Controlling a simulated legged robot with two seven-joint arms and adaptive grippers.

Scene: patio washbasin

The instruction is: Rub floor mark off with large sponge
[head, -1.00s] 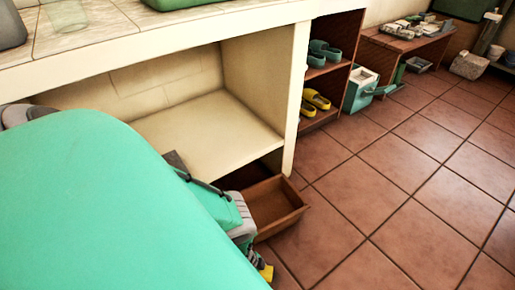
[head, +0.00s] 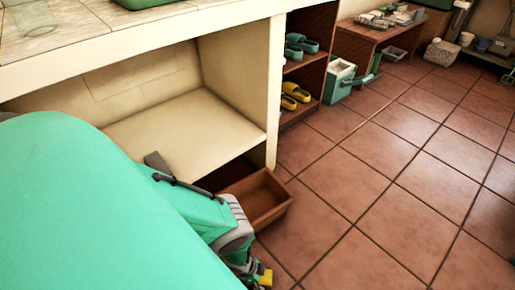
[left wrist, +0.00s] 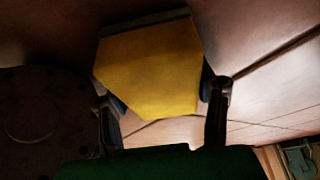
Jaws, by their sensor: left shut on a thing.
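My left gripper (head: 256,276) shows small at the bottom of the head view, past my green arm. It is shut on a yellow sponge (head: 266,277), only a corner of which shows there. In the left wrist view the sponge (left wrist: 150,70) fills the space between the two dark fingers, its flat yellow face toward the camera. Red-brown tiles lie behind it. I cannot tell whether the sponge touches the floor. No floor mark can be made out on the visible tiles (head: 400,220). My right gripper is not in view.
A brown open drawer or box (head: 258,200) stands close beside my left forearm, under the cream counter (head: 190,125). A shelf with yellow shoes (head: 294,95), a green-white box (head: 340,82) and a low wooden bench (head: 372,40) line the wall. The floor at right is clear.

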